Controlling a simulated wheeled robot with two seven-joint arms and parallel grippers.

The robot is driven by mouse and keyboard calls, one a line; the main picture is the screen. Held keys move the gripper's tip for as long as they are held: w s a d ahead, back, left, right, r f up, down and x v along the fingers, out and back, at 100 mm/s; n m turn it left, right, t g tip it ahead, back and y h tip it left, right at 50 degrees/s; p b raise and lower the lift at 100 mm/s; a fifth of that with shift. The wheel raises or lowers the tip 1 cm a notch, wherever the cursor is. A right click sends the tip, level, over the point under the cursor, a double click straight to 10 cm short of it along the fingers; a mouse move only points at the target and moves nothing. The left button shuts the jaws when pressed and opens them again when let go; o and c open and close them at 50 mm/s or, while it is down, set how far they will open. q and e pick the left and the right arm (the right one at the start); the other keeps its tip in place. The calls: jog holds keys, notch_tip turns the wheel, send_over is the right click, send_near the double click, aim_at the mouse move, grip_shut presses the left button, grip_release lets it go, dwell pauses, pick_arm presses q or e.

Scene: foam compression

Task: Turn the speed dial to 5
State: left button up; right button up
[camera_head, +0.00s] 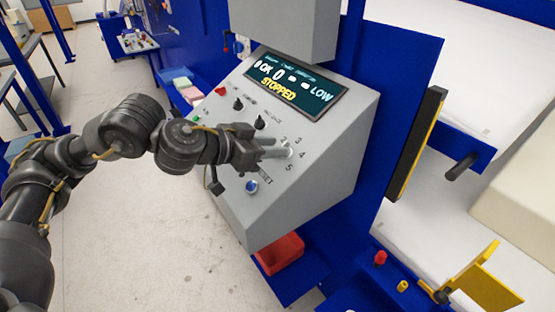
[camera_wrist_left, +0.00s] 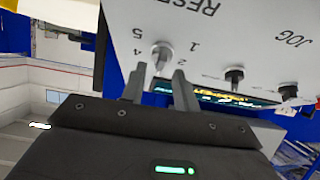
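The speed dial is a small pale metallic knob on the grey sloped panel, with numbers printed around it. It shows in the head view (camera_head: 289,153) at the fingertips and in the left wrist view (camera_wrist_left: 160,54). Which number it points at is too small to tell. My left gripper (camera_head: 276,148) reaches the panel from the left. In the left wrist view its two fingers (camera_wrist_left: 159,78) stand apart, with the dial just beyond and between their tips. I see no clear contact. The display (camera_head: 292,84) reads "STOPPED" and "LOW". My right gripper is not in view.
Black knobs (camera_head: 260,122) sit above the dial, and a blue reset button (camera_head: 252,187) sits below it. A red button (camera_head: 221,91) is at the panel's upper left. A grey housing (camera_head: 285,30) overhangs the display. A red bin (camera_head: 280,254) is below.

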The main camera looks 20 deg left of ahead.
pick_arm(q)
jog(key=shift+b+x, duration=0.45)
jog(key=shift+x, duration=0.45)
jog(key=c, duration=0.7)
